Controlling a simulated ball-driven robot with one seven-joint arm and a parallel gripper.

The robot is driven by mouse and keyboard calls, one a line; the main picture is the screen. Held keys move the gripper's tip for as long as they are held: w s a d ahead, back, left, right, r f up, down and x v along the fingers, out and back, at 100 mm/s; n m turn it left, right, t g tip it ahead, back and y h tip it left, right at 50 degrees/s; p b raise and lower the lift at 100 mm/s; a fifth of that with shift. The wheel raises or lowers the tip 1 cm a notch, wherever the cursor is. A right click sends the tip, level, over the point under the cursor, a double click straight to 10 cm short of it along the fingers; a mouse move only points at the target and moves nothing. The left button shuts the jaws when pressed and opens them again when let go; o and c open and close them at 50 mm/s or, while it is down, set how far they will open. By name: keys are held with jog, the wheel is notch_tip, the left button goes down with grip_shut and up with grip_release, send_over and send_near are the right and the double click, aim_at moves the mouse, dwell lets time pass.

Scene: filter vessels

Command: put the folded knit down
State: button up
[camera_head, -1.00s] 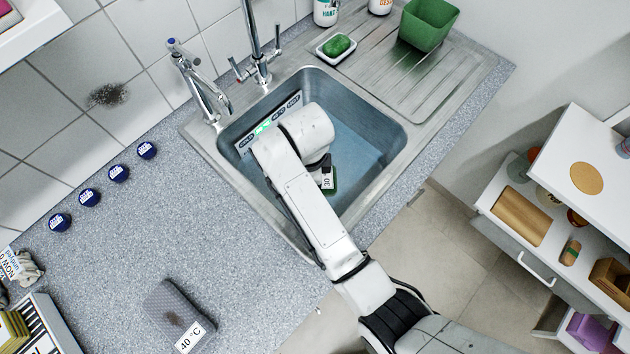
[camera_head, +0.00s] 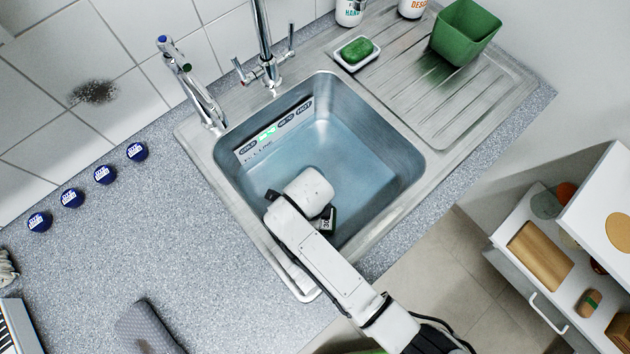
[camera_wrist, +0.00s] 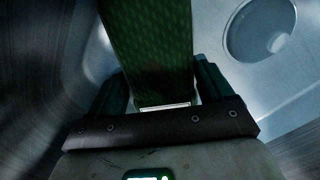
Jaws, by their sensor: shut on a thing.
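A green folded knit (camera_wrist: 150,45) fills the top middle of the wrist view. My gripper (camera_wrist: 160,88) is shut on it, with one dark green finger on each side. In the head view my arm reaches over the near edge of the sink (camera_head: 190,150), and my wrist is in the basin near its front left side. A small dark piece with a white "30" label (camera_head: 327,220) shows beside my wrist. My arm hides most of the knit there. I cannot tell whether the knit touches the basin floor.
The basin holds bluish water (camera_head: 360,150), with free room behind and right of my wrist. A drain (camera_wrist: 258,28) shows in the wrist view. A grey folded knit (camera_head: 148,328) lies on the worktop. A tap (camera_head: 190,85), soap dish (camera_head: 357,52) and green tub (camera_head: 465,32) stand around the sink.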

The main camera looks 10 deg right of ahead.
jog(key=shift+a, duration=0.1)
jog(key=shift+f, duration=0.35)
jog(key=shift+f, duration=0.2)
jog(key=o, duration=1.2)
jog(key=shift+c, duration=0.2)
notch_tip(320, 180, up, 13)
jog(key=shift+r, duration=0.1)
